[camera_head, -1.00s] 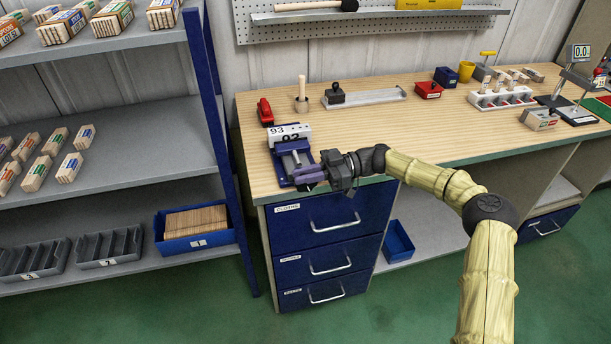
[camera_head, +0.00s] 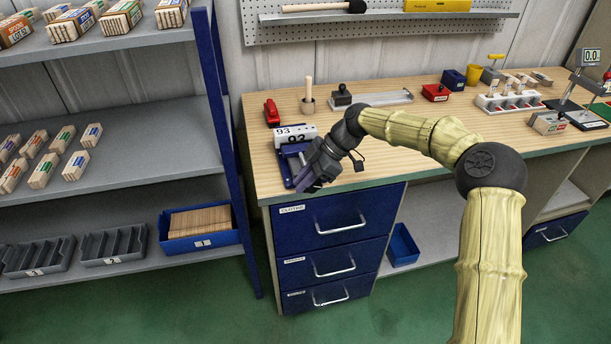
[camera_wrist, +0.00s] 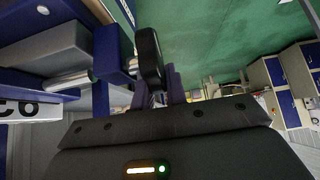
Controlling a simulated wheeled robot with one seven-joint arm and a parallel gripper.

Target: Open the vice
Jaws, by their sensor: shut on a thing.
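The blue vice (camera_head: 284,166) stands at the front left corner of the wooden bench, with a white numbered block (camera_head: 294,135) at its back. In the wrist view, the vice's blue body (camera_wrist: 110,52) and a shiny metal rod (camera_wrist: 68,80) fill the upper left. My gripper (camera_head: 304,180) is at the vice's front end, tilted down from the upper right, and hides part of it. In the wrist view, the purple fingers of my gripper (camera_wrist: 158,92) are closed around a dark rounded bar (camera_wrist: 148,55), which looks like the vice handle. The gap between the jaws is hard to see.
Blue drawers (camera_head: 335,218) are below the bench edge. A shelf rack (camera_head: 222,130) stands close on the left.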

